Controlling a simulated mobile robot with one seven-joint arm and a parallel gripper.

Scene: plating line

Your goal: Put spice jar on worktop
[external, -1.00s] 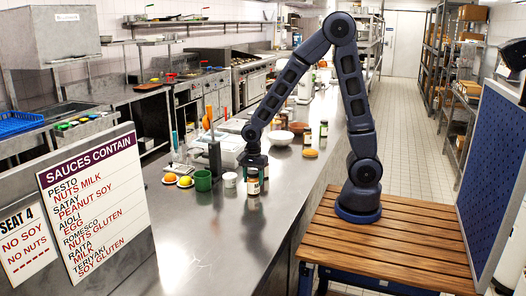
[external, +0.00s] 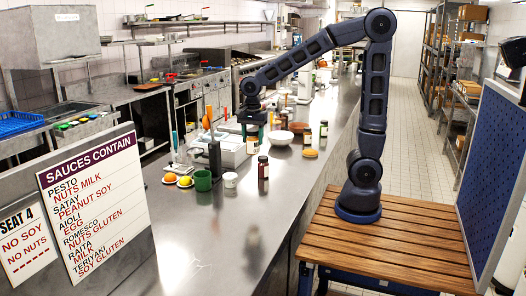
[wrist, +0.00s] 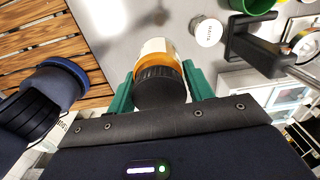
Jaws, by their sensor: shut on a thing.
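My gripper (external: 252,130) has green fingers and is shut on a spice jar (external: 252,146), holding it raised above the steel worktop (external: 285,190). In the wrist view my gripper (wrist: 160,92) closes around the jar (wrist: 158,52), which has a dark ribbed lid, an amber body and a pale label. The lid faces the camera. Another dark jar (external: 263,174) with a pale label stands upright on the worktop, below and slightly right of the held one. The held jar's label cannot be read.
A white bowl (external: 279,138) and more jars (external: 307,136) stand farther back. The near worktop is clear.

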